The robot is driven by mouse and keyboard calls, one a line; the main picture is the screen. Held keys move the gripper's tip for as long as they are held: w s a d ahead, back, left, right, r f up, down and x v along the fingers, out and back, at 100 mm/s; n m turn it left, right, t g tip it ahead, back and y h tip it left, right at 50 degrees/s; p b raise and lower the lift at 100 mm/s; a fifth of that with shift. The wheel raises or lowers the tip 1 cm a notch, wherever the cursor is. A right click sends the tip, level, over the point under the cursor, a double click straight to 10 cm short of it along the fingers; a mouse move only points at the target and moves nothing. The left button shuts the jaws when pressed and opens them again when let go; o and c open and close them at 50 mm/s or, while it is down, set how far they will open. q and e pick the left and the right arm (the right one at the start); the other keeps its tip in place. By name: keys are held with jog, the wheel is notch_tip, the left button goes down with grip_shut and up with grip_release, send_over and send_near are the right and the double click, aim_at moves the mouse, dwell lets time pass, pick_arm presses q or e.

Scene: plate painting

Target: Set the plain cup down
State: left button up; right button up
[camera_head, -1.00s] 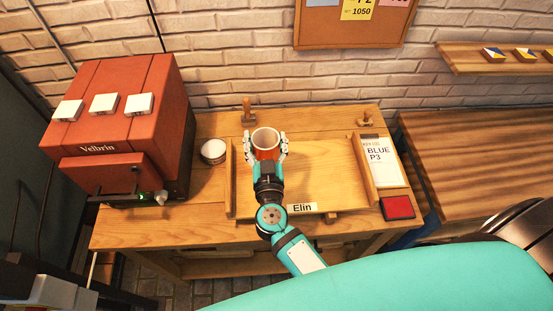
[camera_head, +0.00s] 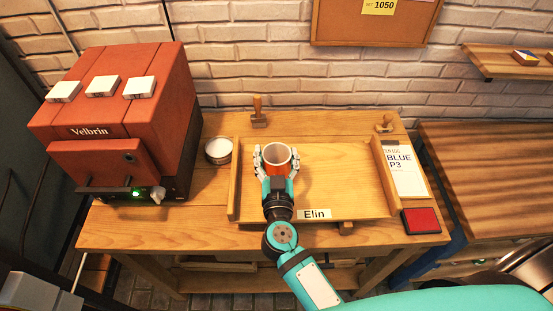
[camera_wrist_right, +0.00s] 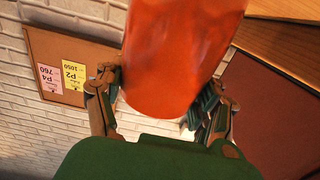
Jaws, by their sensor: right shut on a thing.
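The plain cup (camera_head: 277,158) is orange-red outside and white inside, upright, with its open top facing the head camera. My right gripper (camera_head: 277,166) is shut on it, one finger on each side, over the left part of the wooden tray marked "Elin" (camera_head: 350,190). In the right wrist view the cup (camera_wrist_right: 180,55) fills the upper middle between the fingers of the right gripper (camera_wrist_right: 160,100). Whether its base touches the tray cannot be told. My left gripper is not in view.
A red kiln-like box marked "Velbrin" (camera_head: 110,125) stands at left. A "BLUE P3" card (camera_head: 405,175) and red pad (camera_head: 421,221) lie at right. Stamps (camera_head: 258,110) stand behind. The tray's right part is clear.

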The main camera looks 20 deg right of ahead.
jog(key=shift+s, duration=0.1)
jog(key=o, duration=1.5)
jog(key=shift+f, duration=0.1)
jog(key=shift+c, duration=0.2)
jog(key=shift+s, duration=0.15)
jog(key=b+v, duration=0.2)
jog(key=v, duration=0.8)
jog(key=shift+s+a, duration=0.1)
jog(key=shift+s, duration=0.2)
jog(key=shift+s+a, duration=0.15)
jog(key=shift+s, duration=0.35)
